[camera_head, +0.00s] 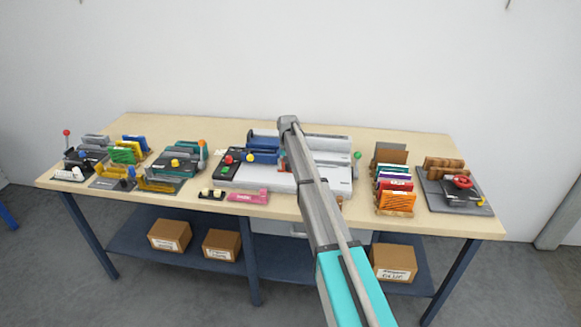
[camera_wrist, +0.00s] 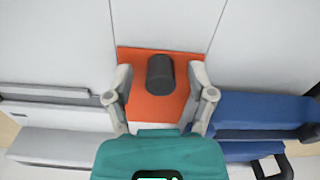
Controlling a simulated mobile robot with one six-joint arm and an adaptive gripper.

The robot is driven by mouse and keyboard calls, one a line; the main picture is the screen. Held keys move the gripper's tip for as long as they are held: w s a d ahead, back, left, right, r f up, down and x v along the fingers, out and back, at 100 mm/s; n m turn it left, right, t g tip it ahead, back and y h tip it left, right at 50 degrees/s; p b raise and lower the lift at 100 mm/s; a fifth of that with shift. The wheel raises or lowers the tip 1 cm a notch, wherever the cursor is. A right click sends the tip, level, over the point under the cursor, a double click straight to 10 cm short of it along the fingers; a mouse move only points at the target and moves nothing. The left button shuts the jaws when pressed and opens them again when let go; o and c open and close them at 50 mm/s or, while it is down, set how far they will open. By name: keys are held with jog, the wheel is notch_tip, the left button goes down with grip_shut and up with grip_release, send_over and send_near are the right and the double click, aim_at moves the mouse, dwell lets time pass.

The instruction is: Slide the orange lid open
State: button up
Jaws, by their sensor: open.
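The orange lid (camera_wrist: 140,105) shows in the wrist view as a flat orange panel set in a pale machine surface. A dark cylindrical knob (camera_wrist: 160,75) stands on it. My gripper (camera_wrist: 160,73) is open, with one finger on each side of the knob. Gaps show between the knob and both fingers. In the head view the grey-white machine (camera_head: 255,178) sits mid-table, and my arm hides most of the lid area.
A blue block (camera_wrist: 265,110) lies right of the lid in the wrist view, and a grey bar (camera_wrist: 45,92) lies left. On the table (camera_head: 400,136), fixtures with levers (camera_head: 165,180) stand left. A rack of coloured cards (camera_head: 395,185) and a grey fixture (camera_head: 450,190) stand right.

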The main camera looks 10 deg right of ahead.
jog(key=shift+c, duration=0.3)
grip_shut()
jog(key=s+a, duration=0.1)
jog(key=s, duration=0.2)
jog(key=s+a, duration=0.1)
jog(key=s, duration=0.3)
jog(key=s+a, duration=0.1)
jog(key=s, duration=0.3)
jog(key=shift+a, duration=0.2)
jog(key=shift+o, duration=0.3)
grip_release()
jog(key=shift+w, duration=0.1)
